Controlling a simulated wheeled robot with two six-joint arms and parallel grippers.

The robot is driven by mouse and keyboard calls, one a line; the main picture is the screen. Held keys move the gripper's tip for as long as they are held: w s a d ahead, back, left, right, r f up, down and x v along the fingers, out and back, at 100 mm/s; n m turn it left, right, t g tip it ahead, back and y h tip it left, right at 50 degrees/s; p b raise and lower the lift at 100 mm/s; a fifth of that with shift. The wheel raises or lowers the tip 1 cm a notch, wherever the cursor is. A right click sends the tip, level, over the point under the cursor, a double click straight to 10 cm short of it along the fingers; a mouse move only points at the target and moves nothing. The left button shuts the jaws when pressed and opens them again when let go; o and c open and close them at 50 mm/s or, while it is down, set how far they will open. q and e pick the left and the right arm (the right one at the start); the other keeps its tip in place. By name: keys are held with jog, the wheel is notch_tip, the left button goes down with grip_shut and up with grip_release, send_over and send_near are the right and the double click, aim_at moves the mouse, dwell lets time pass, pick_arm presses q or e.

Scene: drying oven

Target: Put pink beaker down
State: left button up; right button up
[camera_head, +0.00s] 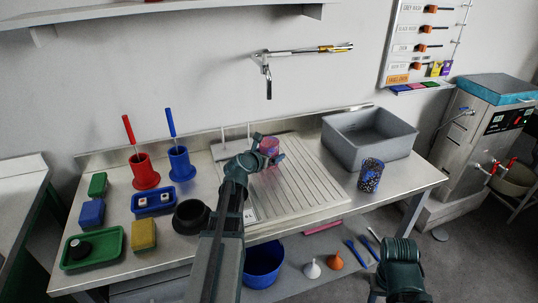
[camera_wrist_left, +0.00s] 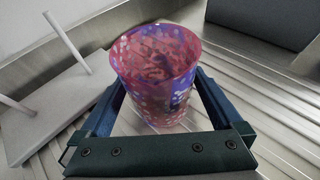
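The pink beaker (camera_head: 269,146), speckled with pink, purple and white, is at the back of the ribbed steel drainboard (camera_head: 300,190). My left gripper (camera_head: 262,155) reaches it from the front, with a finger on each side. In the left wrist view the beaker (camera_wrist_left: 157,75) stands upright between the two blue fingers of the left gripper (camera_wrist_left: 160,85), which look shut on it. Whether its base touches the drainboard cannot be told. My right arm shows at the lower right, but its fingers do not.
A white rack with pegs (camera_head: 232,145) stands just left of the beaker. A grey basin (camera_head: 368,138) and a dark blue speckled beaker (camera_head: 371,175) are to the right. Red (camera_head: 145,172) and blue (camera_head: 180,163) holders and a black bowl (camera_head: 191,216) are left. The drainboard's front is mostly clear.

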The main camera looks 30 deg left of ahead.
pick_arm(q)
jog(key=shift+r, duration=0.3)
jog(key=p+v, duration=0.5)
jog(key=v, duration=0.7)
jog(key=shift+f, duration=0.1)
